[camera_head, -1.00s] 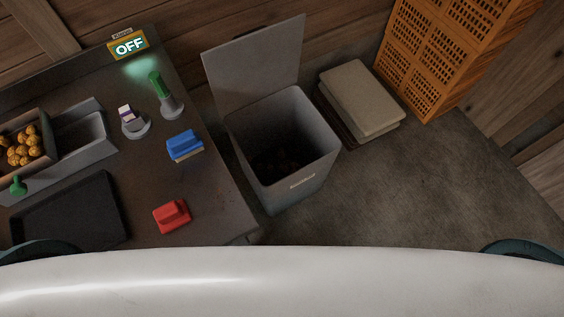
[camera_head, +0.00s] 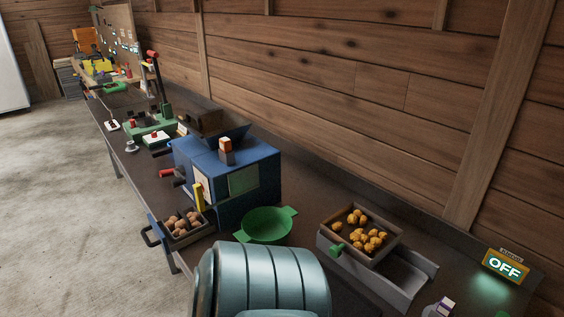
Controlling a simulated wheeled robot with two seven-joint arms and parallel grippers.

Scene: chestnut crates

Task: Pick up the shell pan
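A grey pan (camera_head: 193,238) with a black handle (camera_head: 152,232) holds several brown pieces. It sits at the front side of a blue box-shaped machine (camera_head: 232,205), near the table's front edge. I cannot tell for certain whether the pieces are shells or whole nuts. A shallow green pan (camera_head: 267,226) with two side handles stands to the right of the machine and looks empty. Neither gripper is in view. A large ribbed teal part of my own body covers the bottom middle and hides the table there.
A brown box (camera_head: 341,246) of golden chestnuts (camera_head: 369,237) sits on a grey tray (camera_head: 404,277) at the right. Tools and other devices line the long table (camera_head: 315,222). Open floor (camera_head: 70,190) lies at left.

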